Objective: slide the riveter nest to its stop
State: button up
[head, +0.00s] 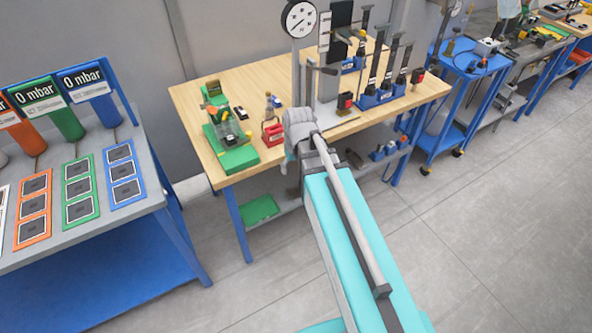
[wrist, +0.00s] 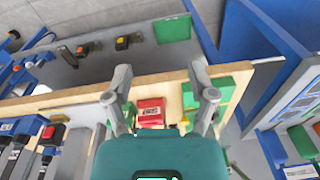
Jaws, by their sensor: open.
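A gauge press with a round white dial (head: 298,19) stands on the wooden bench, with a grey column and base plate. A red block (head: 272,133) sits at the bench's front edge, left of my gripper. A green fixture (head: 230,147) with a clear cover stands further left. I cannot tell which part is the riveter nest. My gripper (head: 299,124) is over the bench's front edge and partly hides the press. In the wrist view my gripper (wrist: 160,75) is open, with a red block (wrist: 150,112) showing between its spread fingers; I see no contact.
The wooden bench (head: 190,101) also holds blue stands with upright black tools (head: 372,99) on the right. A grey table (head: 125,215) with coloured panels is at left. A blue cart (head: 440,125) stands beyond the bench. The grey floor (head: 480,220) at right is clear.

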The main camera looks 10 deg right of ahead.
jog(key=shift+s+d+f, duration=0.1)
jog(key=shift+s+d, duration=0.05)
jog(key=shift+s, duration=0.4)
jog(key=shift+m+g+h, duration=0.3)
jog(key=shift+m+g, duration=0.1)
jog(key=shift+m, duration=0.5)
jog(key=s, duration=0.1)
jog(key=s+d, duration=0.1)
jog(key=s, duration=0.1)
jog(key=s+b, duration=0.1)
jog(key=s, duration=0.1)
jog(key=shift+s+d+f, duration=0.1)
jog(key=shift+d+f, duration=0.15)
jog(key=shift+f, duration=0.15)
